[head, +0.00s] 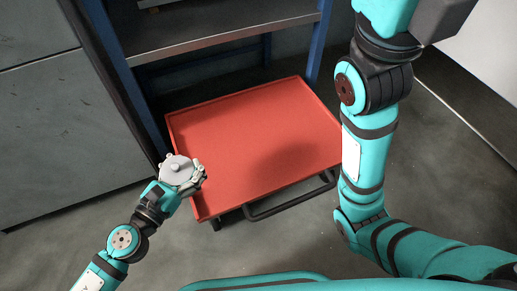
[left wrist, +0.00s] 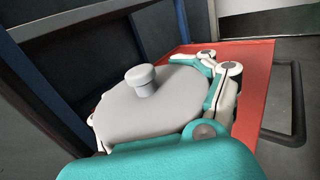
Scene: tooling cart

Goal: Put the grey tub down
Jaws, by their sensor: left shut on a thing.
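The grey tub (head: 176,170) has a round lid with a knob on top. It is held upright in my left gripper (head: 184,181), over or beside the left edge of the red cart top (head: 255,135). In the left wrist view the tub (left wrist: 150,104) fills the middle, with the fingers of my left gripper (left wrist: 165,100) around its sides. The red cart top (left wrist: 262,75) shows behind and to the right of it. The tub's underside is hidden, so I cannot tell its height above the cart. My right gripper is outside both views; only my right arm shows.
The cart top is bare. A dark handle (head: 290,200) runs along its front edge. A blue-framed shelf (head: 220,32) stands behind the cart, and grey cabinets (head: 60,130) stand at the left. Grey floor (head: 280,240) is open in front.

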